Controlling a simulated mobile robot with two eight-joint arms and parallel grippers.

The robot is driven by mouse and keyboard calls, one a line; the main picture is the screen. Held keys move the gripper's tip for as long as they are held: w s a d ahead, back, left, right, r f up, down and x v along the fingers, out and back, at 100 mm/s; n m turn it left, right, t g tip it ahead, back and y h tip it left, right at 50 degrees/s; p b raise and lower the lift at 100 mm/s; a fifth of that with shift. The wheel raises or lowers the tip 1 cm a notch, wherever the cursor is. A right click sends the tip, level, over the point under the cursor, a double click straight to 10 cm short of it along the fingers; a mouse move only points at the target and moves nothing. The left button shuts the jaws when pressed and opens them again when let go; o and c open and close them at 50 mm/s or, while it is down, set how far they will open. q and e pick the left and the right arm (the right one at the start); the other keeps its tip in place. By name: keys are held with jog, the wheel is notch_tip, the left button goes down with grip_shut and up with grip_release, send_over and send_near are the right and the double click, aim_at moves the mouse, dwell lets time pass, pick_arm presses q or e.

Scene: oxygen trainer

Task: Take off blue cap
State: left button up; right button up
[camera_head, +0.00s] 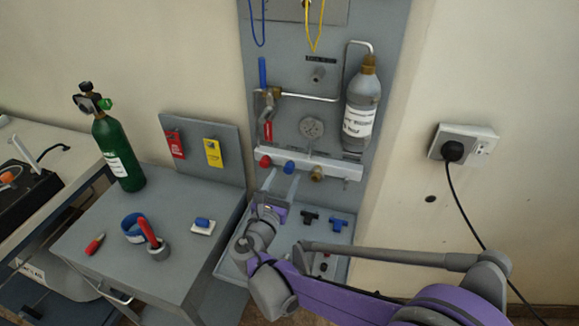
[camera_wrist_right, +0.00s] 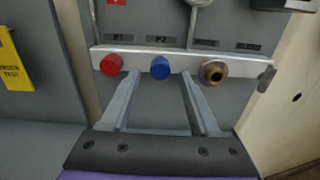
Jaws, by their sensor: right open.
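The blue cap (camera_head: 289,167) sits on the P2 port of the light manifold bar (camera_head: 335,168) on the grey panel, between a red cap (camera_head: 265,161) and a bare brass fitting (camera_head: 317,173). My right gripper (camera_head: 283,181) is open just below and in front of the bar. In the right wrist view the blue cap (camera_wrist_right: 160,68) shows between and beyond the two fingertips of my right gripper (camera_wrist_right: 160,76). The fingers look empty. I cannot tell how far their tips are from the cap. My left gripper is not in view.
A grey tray (camera_head: 338,258) with black and blue fittings lies below. Left stands a grey cabinet (camera_head: 107,245) with a green cylinder (camera_head: 119,153), a blue tape roll (camera_head: 133,228) and small items.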

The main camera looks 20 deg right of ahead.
aim_at(289, 168)
jog(key=m, duration=0.3)
jog(key=shift+m, duration=0.3)
jog(key=shift+m+p, duration=0.3)
jog(key=shift+m, duration=0.2)
jog(key=shift+w+d, duration=0.1)
jog(key=shift+x, duration=1.1)
